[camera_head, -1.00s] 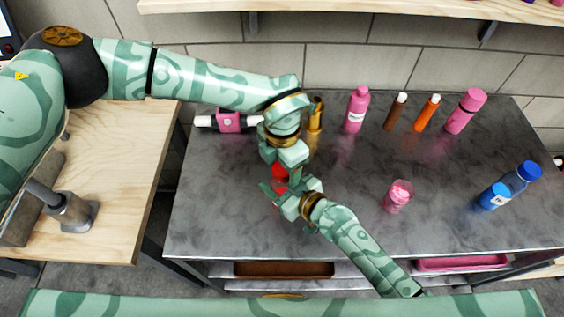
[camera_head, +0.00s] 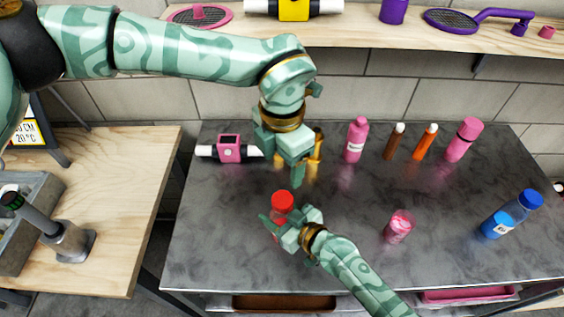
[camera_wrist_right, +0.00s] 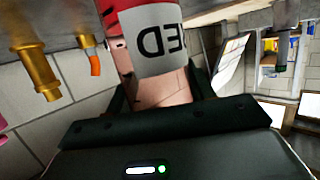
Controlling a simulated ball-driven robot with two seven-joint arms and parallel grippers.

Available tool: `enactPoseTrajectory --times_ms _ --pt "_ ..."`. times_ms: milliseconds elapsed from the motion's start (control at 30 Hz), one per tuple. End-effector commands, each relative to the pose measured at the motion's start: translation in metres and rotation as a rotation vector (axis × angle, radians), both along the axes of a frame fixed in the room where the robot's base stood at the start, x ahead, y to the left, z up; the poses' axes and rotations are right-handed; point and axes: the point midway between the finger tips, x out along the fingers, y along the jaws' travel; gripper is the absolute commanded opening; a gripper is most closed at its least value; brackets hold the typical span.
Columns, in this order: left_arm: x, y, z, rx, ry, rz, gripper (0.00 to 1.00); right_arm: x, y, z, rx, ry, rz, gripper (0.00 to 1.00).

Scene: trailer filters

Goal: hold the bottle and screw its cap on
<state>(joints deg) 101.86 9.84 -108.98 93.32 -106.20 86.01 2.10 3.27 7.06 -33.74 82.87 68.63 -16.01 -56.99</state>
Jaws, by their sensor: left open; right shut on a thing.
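A bottle (camera_head: 276,236) with a red cap (camera_head: 283,200) on its top stands near the left-middle of the metal table. My right gripper (camera_head: 281,232) is shut around the bottle's body, below the cap. In the right wrist view the bottle (camera_wrist_right: 162,50) shows a white label with "ED" legible and a red part above it, between my dark fingers. My left gripper (camera_head: 297,172) is open and empty, above and behind the cap and apart from it. How tightly the cap sits is too small to tell, and the bottle's lower part is mostly hidden by my right gripper.
Behind stand a pink and white device (camera_head: 229,149), a golden bottle (camera_head: 317,145), a pink bottle (camera_head: 356,139), and brown, orange and pink ones to the right. The table (camera_head: 345,200) between is clear.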

Motion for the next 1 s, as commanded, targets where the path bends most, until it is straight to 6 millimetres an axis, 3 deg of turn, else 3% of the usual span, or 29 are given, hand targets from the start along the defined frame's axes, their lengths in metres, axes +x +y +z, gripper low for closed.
enactPoseTrajectory --times_ms 67,100,167,567,1000 --pt "0.0 0.0 0.0 0.0 0.0 0.0 0.68 0.0 0.0 0.0 0.0 0.0 0.0 0.0" --pt "0.0 0.0 0.0 0.0 0.0 0.0 0.68 0.0 0.0 0.0 0.0 0.0 0.0 0.64" --pt "0.0 0.0 0.0 0.0 0.0 0.0 0.68 0.0 0.0 0.0 0.0 0.0 0.0 0.79" --pt "0.0 0.0 0.002 0.0 -0.001 0.001 0.68 -0.005 -0.006 0.003 -0.002 -0.002 0.0 0.79" --pt "-0.001 0.0 0.016 0.0 -0.005 0.001 0.68 -0.072 -0.072 0.031 -0.003 0.001 0.002 0.79"
